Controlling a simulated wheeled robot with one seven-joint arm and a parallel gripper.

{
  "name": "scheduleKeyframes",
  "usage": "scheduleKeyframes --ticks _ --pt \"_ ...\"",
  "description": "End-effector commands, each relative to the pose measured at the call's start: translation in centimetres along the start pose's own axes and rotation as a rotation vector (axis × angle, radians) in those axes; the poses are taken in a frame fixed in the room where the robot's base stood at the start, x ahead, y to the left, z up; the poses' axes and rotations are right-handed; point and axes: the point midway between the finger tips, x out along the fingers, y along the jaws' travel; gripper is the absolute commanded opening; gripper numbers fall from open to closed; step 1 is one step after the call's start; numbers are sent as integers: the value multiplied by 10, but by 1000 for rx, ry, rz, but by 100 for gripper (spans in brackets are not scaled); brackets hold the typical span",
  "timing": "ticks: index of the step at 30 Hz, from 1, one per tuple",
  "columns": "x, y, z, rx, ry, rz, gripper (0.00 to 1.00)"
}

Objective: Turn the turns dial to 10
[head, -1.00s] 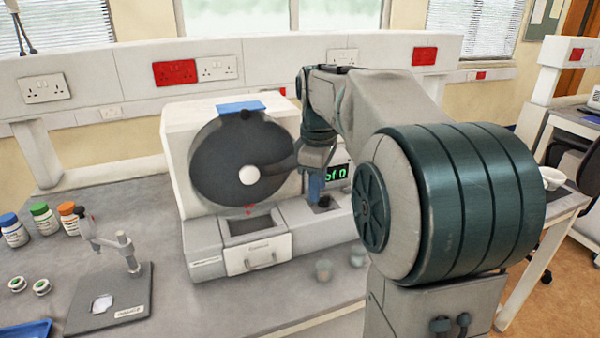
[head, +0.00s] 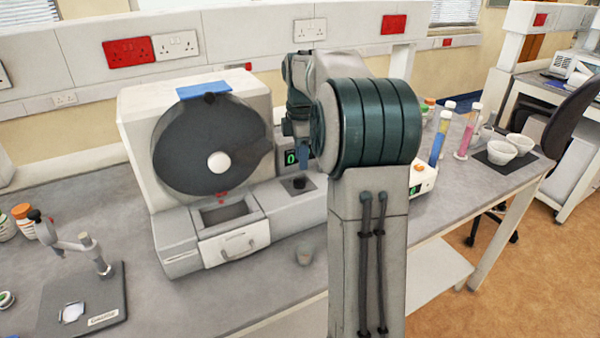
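The tablet-testing machine (head: 255,190) stands on the bench, with a large dark drum on its left part. A small black dial (head: 299,183) sits on the grey top surface at its right; I take it for the turns dial. Its markings are too small to read. A display (head: 290,157) behind it shows a green 0, the rest hidden by my arm.
A drawer with a handle (head: 237,244) is at the machine's front. A stand (head: 95,270) is at left. Blue and pink cylinders (head: 440,137) and white bowls (head: 503,150) are at right.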

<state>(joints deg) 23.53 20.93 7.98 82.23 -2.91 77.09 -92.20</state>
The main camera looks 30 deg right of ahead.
Motion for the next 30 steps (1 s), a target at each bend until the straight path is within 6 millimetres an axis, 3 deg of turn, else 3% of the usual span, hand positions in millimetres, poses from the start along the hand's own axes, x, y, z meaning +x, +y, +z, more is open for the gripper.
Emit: scheduleKeyframes --ticks 3,9,21,24,25,30 --pt "23 0 -1 -1 0 -4 32" --pt "47 0 -2 -2 0 -1 32" --pt "53 0 -2 -3 0 1 32" --pt "53 0 -2 -3 0 1 4" --pt "53 0 -2 -3 0 1 0" --pt "53 0 -2 -2 0 1 0"
